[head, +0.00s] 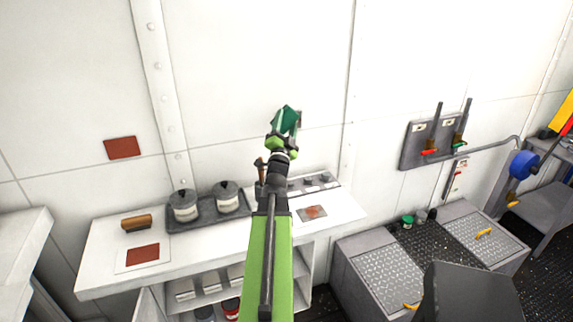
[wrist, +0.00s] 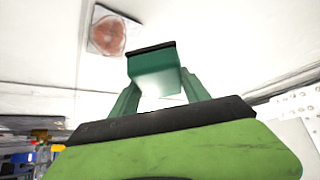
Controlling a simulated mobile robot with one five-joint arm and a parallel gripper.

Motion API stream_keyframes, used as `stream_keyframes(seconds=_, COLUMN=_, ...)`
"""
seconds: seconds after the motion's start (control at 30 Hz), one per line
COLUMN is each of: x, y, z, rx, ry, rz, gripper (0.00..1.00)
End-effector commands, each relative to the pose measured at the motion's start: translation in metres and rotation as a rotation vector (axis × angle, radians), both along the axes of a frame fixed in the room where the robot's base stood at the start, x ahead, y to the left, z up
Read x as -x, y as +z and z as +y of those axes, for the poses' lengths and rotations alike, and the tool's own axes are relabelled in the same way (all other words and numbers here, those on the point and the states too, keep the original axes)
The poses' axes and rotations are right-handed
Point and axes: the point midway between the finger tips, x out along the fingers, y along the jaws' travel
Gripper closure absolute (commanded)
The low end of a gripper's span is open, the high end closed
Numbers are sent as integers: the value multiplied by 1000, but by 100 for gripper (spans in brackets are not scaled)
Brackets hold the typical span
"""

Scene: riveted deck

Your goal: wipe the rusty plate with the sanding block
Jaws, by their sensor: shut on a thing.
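My gripper (head: 285,135) is raised in front of the white wall, above the counter. It is shut on a green sanding block (wrist: 152,62) with a dark edge, held between the green fingers in the wrist view. The block also shows at the arm's end in the head view (head: 286,119). The rusty plate (head: 312,213), a small pale square with a red-brown blotch, lies flat on the counter, right of my arm. It also appears at the upper left of the wrist view (wrist: 107,31). The block is apart from the plate.
On the counter (head: 97,263) are a wooden-backed brush (head: 136,222), a dark tray (head: 180,227) with two lidded pots, and a red-brown patch (head: 142,254). Another red-brown patch (head: 122,147) is on the wall. A grey chest (head: 375,268) stands to the right. The counter around the plate is mostly clear.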

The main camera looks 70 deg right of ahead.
Motion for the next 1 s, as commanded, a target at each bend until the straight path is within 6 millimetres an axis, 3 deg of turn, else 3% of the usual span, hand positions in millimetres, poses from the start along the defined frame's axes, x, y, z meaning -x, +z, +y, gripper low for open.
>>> stream_keyframes(seconds=0.03, x=0, y=-32, z=0, rx=0, ry=0, rz=0, gripper=90)
stream_keyframes(seconds=0.2, x=0, y=-53, z=0, rx=1, ry=1, rz=0, gripper=90)
stream_keyframes(seconds=0.57, x=-4, y=-51, z=-4, rx=1, ry=1, rz=0, gripper=90)
stream_keyframes(seconds=1.0, x=-34, y=-52, z=-41, rx=0, ry=2, rz=-1, gripper=90)
